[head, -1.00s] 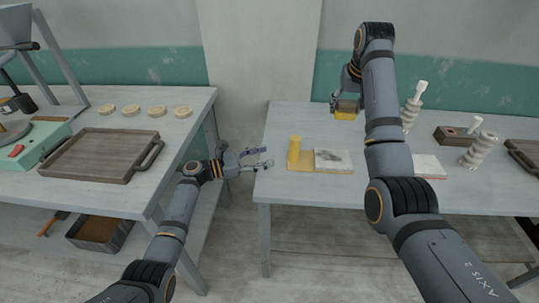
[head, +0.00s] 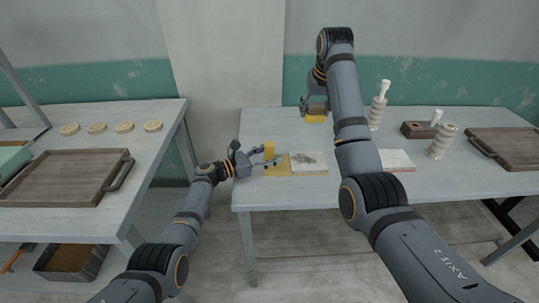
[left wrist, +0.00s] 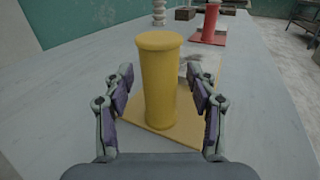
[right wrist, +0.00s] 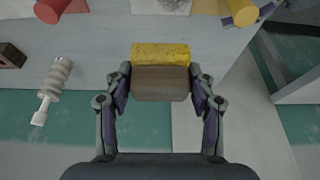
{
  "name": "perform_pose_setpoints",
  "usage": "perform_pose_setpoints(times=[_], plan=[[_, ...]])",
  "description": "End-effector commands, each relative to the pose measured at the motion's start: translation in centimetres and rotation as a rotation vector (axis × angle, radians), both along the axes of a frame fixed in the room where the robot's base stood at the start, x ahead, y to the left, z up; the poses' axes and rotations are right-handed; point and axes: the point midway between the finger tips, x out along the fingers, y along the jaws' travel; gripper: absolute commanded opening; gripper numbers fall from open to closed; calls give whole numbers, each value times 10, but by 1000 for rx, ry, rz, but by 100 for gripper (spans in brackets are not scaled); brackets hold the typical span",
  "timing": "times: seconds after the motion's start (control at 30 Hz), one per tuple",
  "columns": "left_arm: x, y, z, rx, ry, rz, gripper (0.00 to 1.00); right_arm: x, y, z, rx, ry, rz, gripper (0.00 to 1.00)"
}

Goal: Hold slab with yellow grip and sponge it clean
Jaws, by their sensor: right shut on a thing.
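The yellow grip (head: 269,150) is an upright post on a yellow base board (head: 278,170); a pale slab with a dark grey stain (head: 308,163) lies beside it on the board. In the left wrist view the yellow grip (left wrist: 158,85) stands between the spread fingers of my left gripper (left wrist: 160,100), with gaps on both sides. My right gripper (right wrist: 160,85) is shut on the wooden back (right wrist: 160,84) of a yellow sponge (right wrist: 162,54). In the head view the sponge (head: 315,119) is above the table behind the stained slab.
A red grip (left wrist: 210,22) and another pale slab (head: 396,160) are to the right, partly hidden by my right arm. The table's left end (head: 250,190) is clear.

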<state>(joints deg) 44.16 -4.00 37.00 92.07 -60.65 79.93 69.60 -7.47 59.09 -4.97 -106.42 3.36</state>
Motion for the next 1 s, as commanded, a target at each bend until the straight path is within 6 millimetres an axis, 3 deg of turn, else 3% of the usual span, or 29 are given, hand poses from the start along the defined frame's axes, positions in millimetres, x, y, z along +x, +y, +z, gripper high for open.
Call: perform_pose_setpoints(times=[0.03,0.43,0.8,0.87,1.0], plan=[[0,0,0,0,0,0,52,0,0,0,0,0,0,26],[0,1,0,0,0,0,0,0,0,0,0,0,0,26],[0,1,0,0,0,0,0,0,0,-2,0,1,0,26],[0,1,-1,0,0,0,0,-2,0,-12,0,2,1,26],[0,1,0,0,0,0,0,-10,1,-55,1,5,2,26]])
